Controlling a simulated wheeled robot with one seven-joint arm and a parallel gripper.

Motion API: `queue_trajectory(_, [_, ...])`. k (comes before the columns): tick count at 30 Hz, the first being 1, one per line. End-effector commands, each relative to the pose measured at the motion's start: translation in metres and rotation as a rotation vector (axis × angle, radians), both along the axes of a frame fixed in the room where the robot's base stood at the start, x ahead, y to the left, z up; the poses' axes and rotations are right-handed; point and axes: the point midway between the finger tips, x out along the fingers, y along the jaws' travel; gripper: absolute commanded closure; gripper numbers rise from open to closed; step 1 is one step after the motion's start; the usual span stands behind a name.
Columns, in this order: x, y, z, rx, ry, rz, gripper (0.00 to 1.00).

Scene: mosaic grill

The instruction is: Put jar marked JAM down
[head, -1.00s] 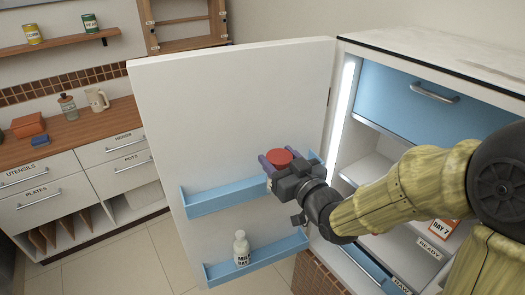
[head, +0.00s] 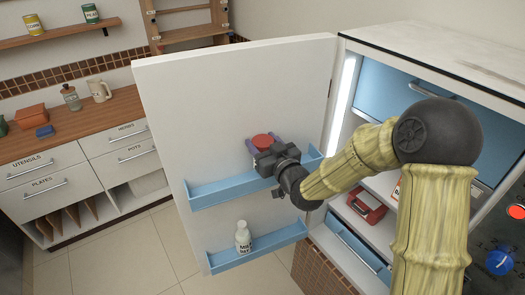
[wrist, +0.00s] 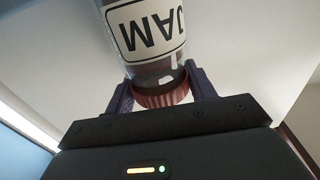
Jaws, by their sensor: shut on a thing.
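The jar marked JAM (wrist: 152,45) has a red lid and a white label that appears upside down in the wrist view. My gripper (wrist: 163,95) is shut on it near the lid, with a purple finger on each side. In the head view only the jar's red lid (head: 262,141) shows between the fingers of my gripper (head: 264,147). The gripper is in front of the open fridge door, above the upper blue door shelf (head: 215,187). The gripper hides the jar's lower part, so I cannot tell whether the jar touches the shelf.
A milk bottle (head: 243,238) stands in the lower blue door shelf (head: 275,246). The open fridge door (head: 220,110) stands left of the fridge interior. A red case (head: 367,207) sits inside the fridge. A wooden counter (head: 85,124) stands at the left.

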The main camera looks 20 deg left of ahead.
Motion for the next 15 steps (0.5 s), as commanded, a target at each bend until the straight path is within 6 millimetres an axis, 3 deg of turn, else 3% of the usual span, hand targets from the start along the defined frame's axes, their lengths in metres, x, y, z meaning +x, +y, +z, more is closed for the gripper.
queue_trajectory(5, [0.0,0.0,-0.001,0.001,0.0,0.0,0.77])
queue_trajectory(15, [0.002,0.002,-0.03,0.002,0.002,-0.001,0.77])
